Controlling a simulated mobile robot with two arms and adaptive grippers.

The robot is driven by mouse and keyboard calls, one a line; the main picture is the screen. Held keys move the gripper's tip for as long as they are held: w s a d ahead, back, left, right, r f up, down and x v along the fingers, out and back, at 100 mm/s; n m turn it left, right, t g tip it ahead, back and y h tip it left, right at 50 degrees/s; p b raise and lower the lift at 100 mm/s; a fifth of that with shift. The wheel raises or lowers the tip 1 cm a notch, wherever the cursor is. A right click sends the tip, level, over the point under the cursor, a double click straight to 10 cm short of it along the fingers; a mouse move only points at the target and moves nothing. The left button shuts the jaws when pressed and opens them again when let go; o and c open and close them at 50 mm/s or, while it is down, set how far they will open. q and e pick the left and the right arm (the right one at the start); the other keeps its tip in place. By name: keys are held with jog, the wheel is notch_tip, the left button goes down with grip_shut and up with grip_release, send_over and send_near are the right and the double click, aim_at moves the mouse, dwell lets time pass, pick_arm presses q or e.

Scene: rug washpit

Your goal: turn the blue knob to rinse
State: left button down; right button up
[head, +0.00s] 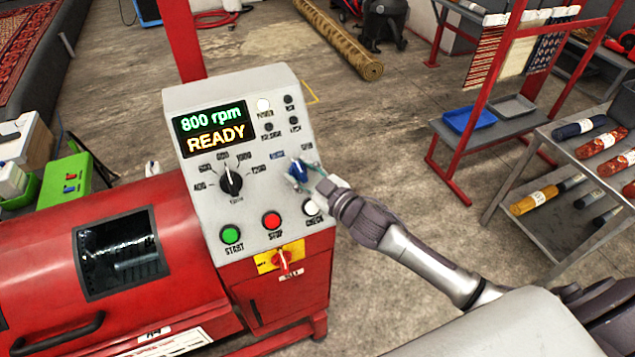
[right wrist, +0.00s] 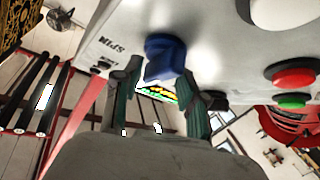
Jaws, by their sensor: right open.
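The blue knob (head: 298,170) sits on the right part of the grey control panel (head: 265,205). My right gripper (head: 303,177) is at it, its fingers open on either side. In the right wrist view the blue knob (right wrist: 165,54) stands out from the panel just beyond and between the two spread fingertips (right wrist: 160,92). I cannot tell whether a finger touches it. A label reading SPIN is beside the knob in that view. The rinse label is too small to read surely, and I cannot tell where the knob points. My left gripper is not in view.
A black dial (head: 230,180) is left of the blue knob. Green start (head: 231,234), red stop (head: 271,220) and white check (head: 311,207) buttons lie below. The display (head: 213,130) reads 800 rpm READY. A red rack (head: 470,105) stands right; floor between is clear.

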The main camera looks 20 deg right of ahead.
jog(key=v, duration=1.1)
jog(key=shift+f, duration=0.15)
